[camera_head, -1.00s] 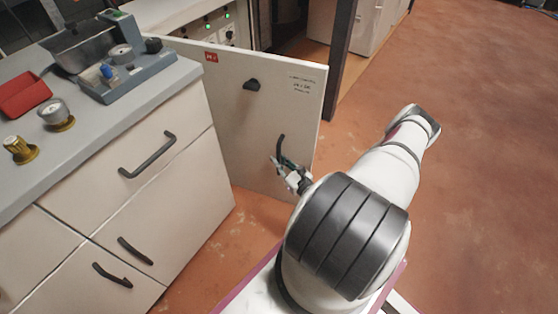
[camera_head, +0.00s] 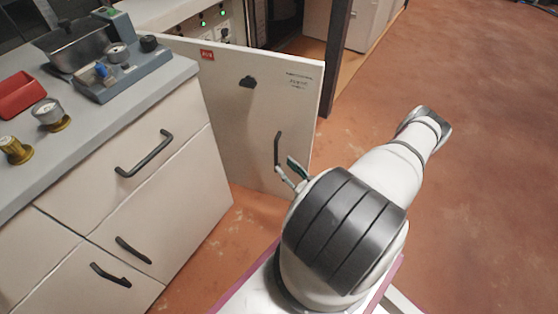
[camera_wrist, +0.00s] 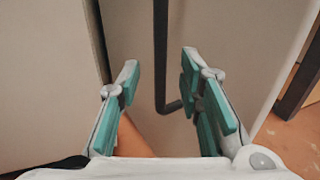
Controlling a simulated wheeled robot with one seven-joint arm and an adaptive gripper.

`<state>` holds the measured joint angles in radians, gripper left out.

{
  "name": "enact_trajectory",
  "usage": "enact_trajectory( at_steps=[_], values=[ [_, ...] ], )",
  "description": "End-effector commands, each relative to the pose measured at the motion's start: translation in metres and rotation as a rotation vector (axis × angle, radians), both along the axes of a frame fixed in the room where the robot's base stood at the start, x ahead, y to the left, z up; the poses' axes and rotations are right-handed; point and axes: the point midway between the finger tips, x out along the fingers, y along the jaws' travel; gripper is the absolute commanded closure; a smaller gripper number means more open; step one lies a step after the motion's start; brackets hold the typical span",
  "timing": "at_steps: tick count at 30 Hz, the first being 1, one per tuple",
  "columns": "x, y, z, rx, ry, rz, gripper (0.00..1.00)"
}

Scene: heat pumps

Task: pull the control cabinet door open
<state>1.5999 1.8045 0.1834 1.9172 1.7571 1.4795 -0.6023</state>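The control cabinet door (camera_head: 240,110) is a pale panel with a red label and a dark knob. It stands swung out from the cabinet (camera_head: 215,25), whose inside with green lights shows behind it. The door's dark vertical bar handle (camera_head: 278,150) is near its free edge. My gripper (camera_head: 287,167) is open just below and in front of this handle. In the wrist view, the fingers of my gripper (camera_wrist: 160,64) are spread wide, with teal pads. The handle (camera_wrist: 161,45) shows between them and appears ahead of the tips, apart from both pads.
A drawer unit (camera_head: 150,205) with dark handles stands at the left, close to the door. Its grey top holds a device (camera_head: 120,75), a red tray (camera_head: 22,94) and brass-coloured knobs. A dark post (camera_head: 341,55) stands behind the door. The floor (camera_head: 490,180) is clear on the right.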

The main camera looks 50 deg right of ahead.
Motion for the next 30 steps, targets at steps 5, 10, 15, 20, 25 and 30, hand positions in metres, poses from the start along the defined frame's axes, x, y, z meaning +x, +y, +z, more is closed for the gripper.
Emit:
enact_trajectory(
  at_steps=[5, 10, 15, 20, 25, 30],
  values=[
    [-0.033, 0.005, 0.000, 0.001, 0.001, -0.003, 0.67],
    [-0.052, 0.009, 0.000, 0.000, 0.000, -0.001, 0.67],
    [-0.058, 0.010, 0.000, 0.000, 0.000, -0.001, 0.67],
    [-0.058, 0.010, 0.000, 0.000, 0.000, -0.001, 0.67],
    [-0.057, 0.010, 0.000, 0.000, 0.000, -0.001, 0.67],
    [-0.057, 0.010, 0.000, 0.000, 0.000, -0.001, 0.67]
  ],
)
